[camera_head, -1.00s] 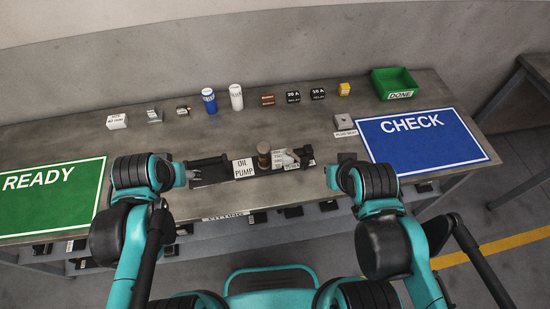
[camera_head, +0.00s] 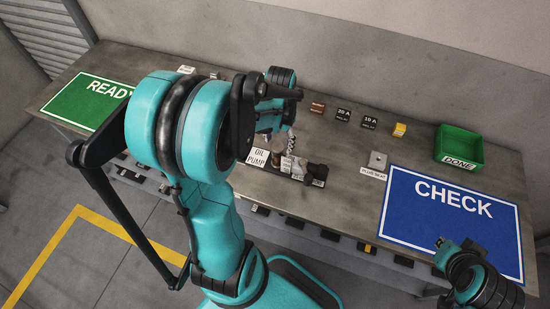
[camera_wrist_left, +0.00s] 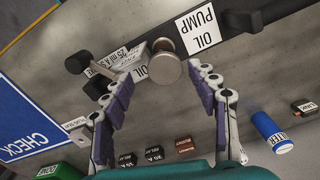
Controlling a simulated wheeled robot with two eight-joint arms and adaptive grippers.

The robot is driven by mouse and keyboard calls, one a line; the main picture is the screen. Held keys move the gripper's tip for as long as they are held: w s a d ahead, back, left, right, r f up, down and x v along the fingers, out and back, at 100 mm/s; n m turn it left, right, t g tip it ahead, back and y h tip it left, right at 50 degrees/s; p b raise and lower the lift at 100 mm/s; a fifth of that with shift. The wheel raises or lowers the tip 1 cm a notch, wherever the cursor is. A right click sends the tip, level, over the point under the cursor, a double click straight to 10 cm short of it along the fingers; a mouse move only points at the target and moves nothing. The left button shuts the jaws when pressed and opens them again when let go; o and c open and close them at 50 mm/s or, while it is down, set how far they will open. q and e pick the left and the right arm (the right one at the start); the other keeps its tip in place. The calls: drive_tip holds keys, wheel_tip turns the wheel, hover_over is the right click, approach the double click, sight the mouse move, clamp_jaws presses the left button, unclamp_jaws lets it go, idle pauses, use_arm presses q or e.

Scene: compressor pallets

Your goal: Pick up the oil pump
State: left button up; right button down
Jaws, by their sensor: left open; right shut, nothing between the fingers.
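A white OIL PUMP label (camera_head: 258,159) lies at the front of the bench. Beside it stands a short brown and metal cylinder (camera_head: 276,160), apparently the oil pump; its round grey end (camera_wrist_left: 152,68) shows in the left wrist view. My left gripper (camera_head: 290,143) is above this spot, its arm hiding part of the bench. In the left wrist view its fingers (camera_wrist_left: 165,72) are open, with the cylinder at the gap between the tips; I cannot tell if they touch it. My right gripper (camera_head: 441,243) is shut and empty, low at the right near the blue CHECK mat.
A black part (camera_head: 317,171) and small labels sit right of the cylinder. A green READY mat (camera_head: 82,103) lies left, a blue CHECK mat (camera_head: 450,225) right. A green DONE bin (camera_head: 460,146) and several small parts stand at the back. The bench between is mostly clear.

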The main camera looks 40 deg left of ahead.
sight(278, 147)
use_arm(q)
drive_tip(key=shift+a+f, duration=0.15)
drive_tip(key=shift+f, duration=0.4)
drive_tip(key=f+b, duration=0.1)
drive_tip(key=f, duration=0.1)
drive_tip(key=f+b, duration=0.1)
drive_tip(key=f, duration=0.1)
drive_tip(key=shift+w+a+f, duration=0.15)
drive_tip(key=shift+a+f, duration=0.05)
drive_tip(key=shift+f, duration=0.2)
drive_tip(key=shift+r, duration=0.1)
clamp_jaws()
